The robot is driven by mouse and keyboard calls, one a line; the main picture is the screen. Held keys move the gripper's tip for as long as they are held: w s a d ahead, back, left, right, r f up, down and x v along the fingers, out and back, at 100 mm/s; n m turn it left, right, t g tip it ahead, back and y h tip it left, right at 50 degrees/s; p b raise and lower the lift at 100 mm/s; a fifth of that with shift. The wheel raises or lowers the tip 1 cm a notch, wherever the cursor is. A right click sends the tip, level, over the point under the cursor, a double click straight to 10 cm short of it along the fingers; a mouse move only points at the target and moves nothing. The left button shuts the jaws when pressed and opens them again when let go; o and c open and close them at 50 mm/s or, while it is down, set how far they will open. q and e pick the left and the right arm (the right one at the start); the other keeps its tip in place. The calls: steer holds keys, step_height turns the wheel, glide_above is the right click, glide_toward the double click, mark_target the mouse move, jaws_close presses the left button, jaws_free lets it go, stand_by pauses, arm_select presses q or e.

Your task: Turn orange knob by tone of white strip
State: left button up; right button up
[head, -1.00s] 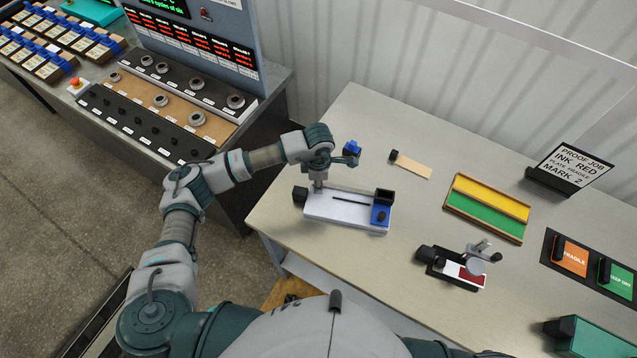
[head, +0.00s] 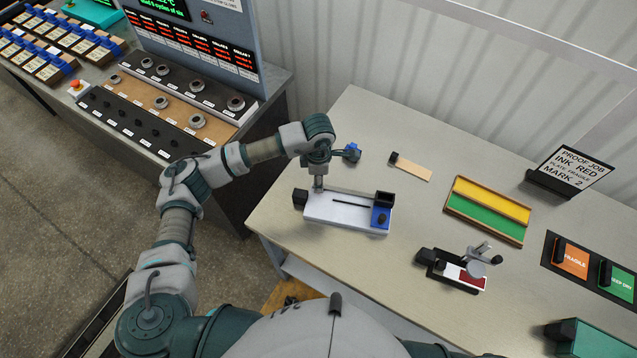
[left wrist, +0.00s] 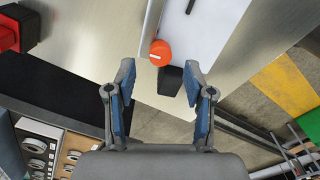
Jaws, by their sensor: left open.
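The orange knob (left wrist: 160,52) shows in the left wrist view, at the edge of a white bed with a dark slot. A small pale mark lies on its face. A black block (left wrist: 171,79) is beside it. In the head view the white slotted device (head: 345,210) stands on the table, and my left wrist hides its knob. My left gripper (left wrist: 158,75) is open, its two blue-padded fingers apart, with the knob and block seen between and beyond them. Contact with either cannot be told. I cannot identify a separate white strip. My right gripper is out of view.
A tan strip with a black end (head: 411,167), a yellow and green tray (head: 488,208), a small stamp-like device (head: 453,268) and a proof-job sign (head: 570,170) stand to the right. A console with knobs (head: 175,105) is at left. Table between them is clear.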

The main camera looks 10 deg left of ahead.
arm_select(q)
step_height(320, 180, up, 8)
steer(key=shift+f, duration=0.1)
stand_by(0.6)
